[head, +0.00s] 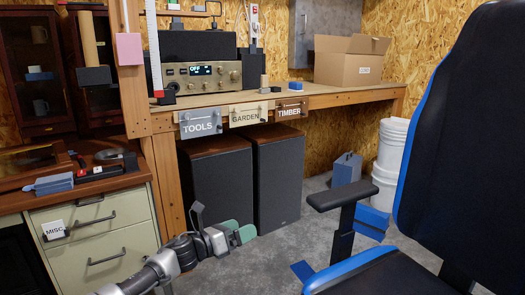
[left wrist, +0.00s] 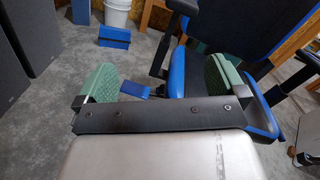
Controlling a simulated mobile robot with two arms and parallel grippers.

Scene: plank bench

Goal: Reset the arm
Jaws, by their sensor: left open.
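My left arm comes in from the bottom of the head view. Its left gripper (head: 238,236) has green finger pads and hangs over the grey floor, in front of the dark speakers. In the left wrist view the left gripper (left wrist: 160,82) has its two green fingers wide apart. Nothing is between them. Beyond them are the floor and the blue-and-black chair (left wrist: 262,40). My right gripper does not show in either view.
The office chair (head: 350,275) takes up the right side. The plank bench (head: 345,98) holds a cardboard box (head: 347,66) and a radio (head: 200,72). Two speakers (head: 218,185) stand below. A drawer cabinet (head: 100,235) is at the left. Blue blocks (head: 371,222) lie on the floor.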

